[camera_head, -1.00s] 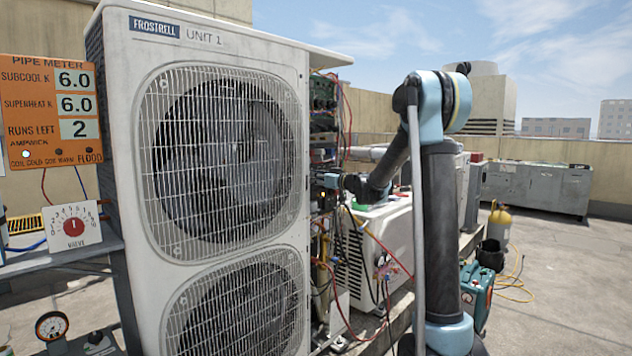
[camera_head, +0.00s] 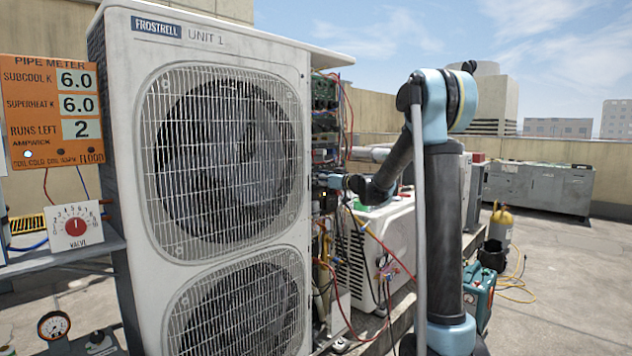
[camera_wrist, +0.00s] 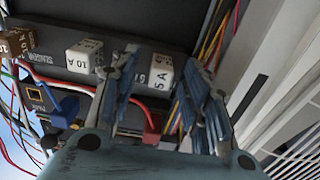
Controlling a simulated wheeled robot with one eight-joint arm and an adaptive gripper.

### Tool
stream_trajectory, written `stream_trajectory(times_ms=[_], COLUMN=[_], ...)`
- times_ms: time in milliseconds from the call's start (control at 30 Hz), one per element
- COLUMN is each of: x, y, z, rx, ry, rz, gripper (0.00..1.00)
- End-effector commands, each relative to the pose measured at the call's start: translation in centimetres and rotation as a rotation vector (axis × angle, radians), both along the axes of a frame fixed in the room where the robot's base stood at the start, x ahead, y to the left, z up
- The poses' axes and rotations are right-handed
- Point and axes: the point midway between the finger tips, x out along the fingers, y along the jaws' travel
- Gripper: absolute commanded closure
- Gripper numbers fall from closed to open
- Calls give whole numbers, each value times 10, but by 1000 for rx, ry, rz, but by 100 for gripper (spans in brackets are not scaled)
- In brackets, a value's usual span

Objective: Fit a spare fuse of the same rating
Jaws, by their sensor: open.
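My gripper (camera_wrist: 160,98) is open in the wrist view, with one finger on each side of a white fuse marked 5 A (camera_wrist: 160,72). I cannot tell whether either finger touches it. A white fuse marked 10 A (camera_wrist: 84,57) sits to its left on the same dark strip (camera_wrist: 52,58). A brown fuse (camera_wrist: 16,42) stands at the far left; its marking is hard to read. In the head view my gripper (camera_head: 328,182) is at the open right side of the FROSTRELL Unit 1 (camera_head: 130,110), and the fuses are too small to make out there.
Red, yellow and blue wires (camera_wrist: 20,125) run close beside the strip. A blue part (camera_wrist: 40,97) is at the left, and white louvred panels (camera_wrist: 285,110) are at the right. The orange pipe meter (camera_head: 50,110) reads 6.0, 6.0 and 2 runs left.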

Motion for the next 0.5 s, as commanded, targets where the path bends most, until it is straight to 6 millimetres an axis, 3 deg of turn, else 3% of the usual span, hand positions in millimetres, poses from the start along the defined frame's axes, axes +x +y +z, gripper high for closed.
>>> stream_trajectory(times_ms=[500], x=[-56], y=[-71], z=[-1], rx=[0], ry=[1], rz=[-1], gripper=[57])
